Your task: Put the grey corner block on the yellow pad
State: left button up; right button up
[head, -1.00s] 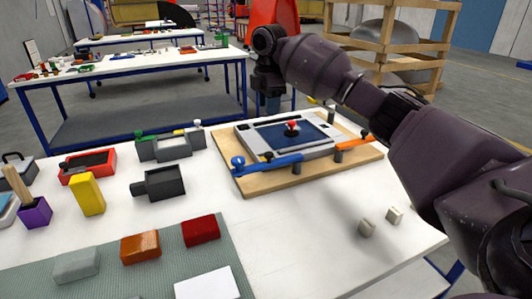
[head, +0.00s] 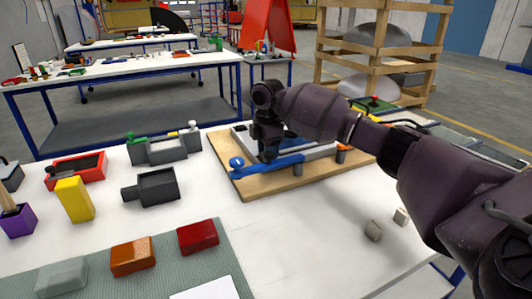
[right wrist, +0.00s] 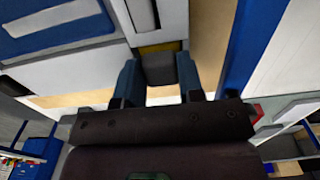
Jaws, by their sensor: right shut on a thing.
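My right gripper (head: 267,157) is low over the left part of the board fixture, beside a blue clamp bar (head: 275,165). In the right wrist view its two blue fingers (right wrist: 159,80) are shut on the dark grey corner block (right wrist: 159,68). A strip of the yellow pad (right wrist: 158,47) shows just beyond the block, in a recess of the grey frame (right wrist: 100,62). I cannot tell whether the block touches the pad. The head view does not show the block or the pad clearly; my arm and gripper hide that area. My left gripper is not in view.
The fixture has a wooden base (head: 285,183). Left of it are a grey holder (head: 160,150), a dark grey box (head: 155,188), a red tray (head: 75,170) and a yellow block (head: 74,200). The table's front middle is clear.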

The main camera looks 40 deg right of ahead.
jog(key=shift+f, duration=0.1)
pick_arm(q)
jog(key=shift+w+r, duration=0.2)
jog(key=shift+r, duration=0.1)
pick_arm(e)
jog(key=shift+f, duration=0.1)
jog(key=shift+s+f, duration=0.1)
jog(key=shift+f, duration=0.1)
